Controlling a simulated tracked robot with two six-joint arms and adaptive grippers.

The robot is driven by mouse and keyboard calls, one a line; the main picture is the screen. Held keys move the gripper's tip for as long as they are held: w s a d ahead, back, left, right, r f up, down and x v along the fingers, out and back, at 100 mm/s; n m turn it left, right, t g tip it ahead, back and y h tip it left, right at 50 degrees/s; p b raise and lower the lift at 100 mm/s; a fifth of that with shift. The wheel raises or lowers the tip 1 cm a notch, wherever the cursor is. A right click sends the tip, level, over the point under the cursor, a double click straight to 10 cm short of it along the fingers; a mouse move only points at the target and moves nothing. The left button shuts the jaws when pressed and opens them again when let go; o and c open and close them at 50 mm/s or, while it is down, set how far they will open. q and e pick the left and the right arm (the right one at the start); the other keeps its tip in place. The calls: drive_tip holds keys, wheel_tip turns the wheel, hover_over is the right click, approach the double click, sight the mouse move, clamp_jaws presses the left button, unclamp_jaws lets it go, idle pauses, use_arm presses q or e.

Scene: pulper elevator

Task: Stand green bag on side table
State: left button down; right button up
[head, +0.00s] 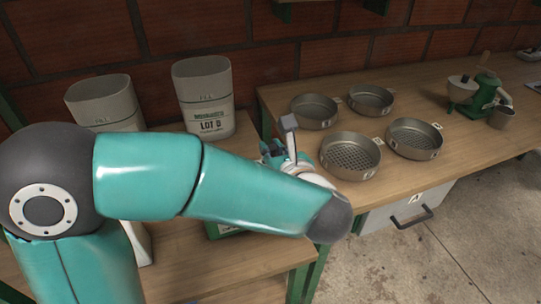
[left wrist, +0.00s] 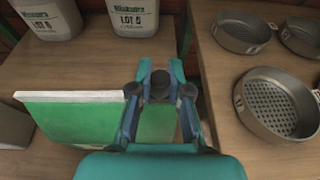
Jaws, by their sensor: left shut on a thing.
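The green bag (left wrist: 75,122) has a pale top edge and fills the lower left of the left wrist view. In the head view only a green sliver of it (head: 222,231) shows below my left arm. My left gripper (left wrist: 160,92) is shut on the bag near its right end. In the head view the gripper (head: 276,152) is partly hidden behind my forearm. The bag is over the wooden side table (head: 190,270), near its right edge; I cannot tell whether its base touches the top. My right gripper is not in view.
Two pale bags, one marked LOT (head: 208,98) and one beside it (head: 104,103), stand at the table's back. Another pale object (left wrist: 10,126) is left of the green bag. The workbench (head: 300,91) at right holds several sieves (head: 350,157) and a green hand mill (head: 482,95).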

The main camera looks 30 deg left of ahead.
use_arm(q)
drive_tip(key=shift+f, duration=0.8)
drive_tip(key=c, duration=1.1)
unclamp_jaws()
drive_tip(key=v, duration=1.2)
drive_tip(key=shift+b, duration=0.4)
